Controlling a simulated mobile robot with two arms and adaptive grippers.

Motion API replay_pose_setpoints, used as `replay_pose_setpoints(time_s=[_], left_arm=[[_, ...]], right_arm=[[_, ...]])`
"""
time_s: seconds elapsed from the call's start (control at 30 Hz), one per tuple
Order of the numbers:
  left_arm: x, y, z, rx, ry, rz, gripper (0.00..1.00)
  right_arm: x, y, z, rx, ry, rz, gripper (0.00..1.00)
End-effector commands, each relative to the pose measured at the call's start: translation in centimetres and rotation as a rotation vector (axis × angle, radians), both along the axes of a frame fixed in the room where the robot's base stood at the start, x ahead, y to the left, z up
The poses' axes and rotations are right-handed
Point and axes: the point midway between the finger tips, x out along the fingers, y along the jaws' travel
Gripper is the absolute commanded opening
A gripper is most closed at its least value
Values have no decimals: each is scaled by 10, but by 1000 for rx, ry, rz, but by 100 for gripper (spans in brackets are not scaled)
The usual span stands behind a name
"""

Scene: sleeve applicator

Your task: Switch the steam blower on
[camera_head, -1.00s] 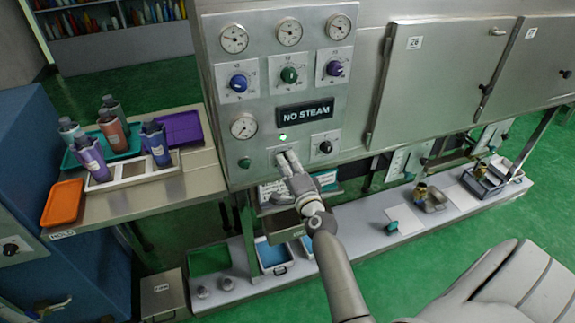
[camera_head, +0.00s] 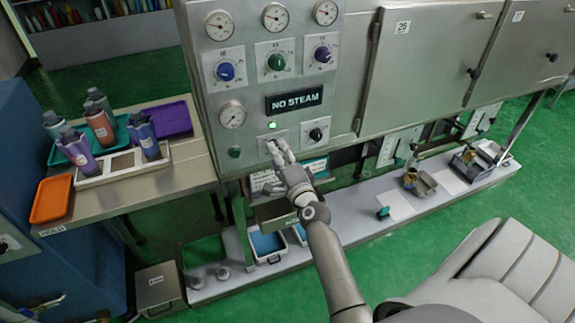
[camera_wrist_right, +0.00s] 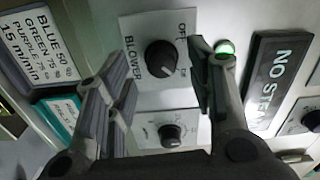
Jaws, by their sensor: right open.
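The blower switch is a black round knob (camera_wrist_right: 161,58) on a pale plate marked BLOWER, OFF and ON, in the right wrist view. I cannot read its pointer clearly. My right gripper (camera_wrist_right: 158,62) is open, with one finger on each side of the knob; I cannot tell whether they touch it. In the head view my right gripper (camera_head: 277,148) is at the lower front of the steel control panel (camera_head: 250,85) and largely hides the blower plate. The dark display (camera_head: 293,101) reads NO STEAM. A green lamp (camera_head: 272,125) is lit. My left gripper is not in view.
Another black knob (camera_head: 315,134) sits close to the right of the blower plate. Gauges and coloured knobs are above. A side table (camera_head: 195,180) with bottles and trays stands at left. A low shelf (camera_head: 350,228) runs below the machine.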

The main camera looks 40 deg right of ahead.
Motion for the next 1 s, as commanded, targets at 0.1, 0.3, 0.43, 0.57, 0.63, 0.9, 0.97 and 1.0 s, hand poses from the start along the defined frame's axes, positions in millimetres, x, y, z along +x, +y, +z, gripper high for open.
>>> replay_pose_setpoints(time_s=[0.1, 0.3, 0.43, 0.57, 0.63, 0.9, 0.97, 1.0], left_arm=[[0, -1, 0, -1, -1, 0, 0], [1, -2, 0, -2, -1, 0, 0], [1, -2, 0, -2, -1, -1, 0], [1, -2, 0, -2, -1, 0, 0], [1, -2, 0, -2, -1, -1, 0], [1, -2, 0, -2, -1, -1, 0], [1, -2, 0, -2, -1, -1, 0], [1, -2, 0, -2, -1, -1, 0]], right_arm=[[-20, 5, -1, -1, 2, 0, 49], [-59, 14, -1, -1, 3, 0, 49], [-80, 19, -1, 0, 3, 1, 49], [-95, 22, 0, -2, 1, 0, 49], [-100, 24, 0, -1, 1, 0, 49], [-106, 25, 1, 0, -1, 0, 49], [-106, 25, 1, 0, -1, 0, 49], [-106, 25, 1, 0, -1, 0, 49]])
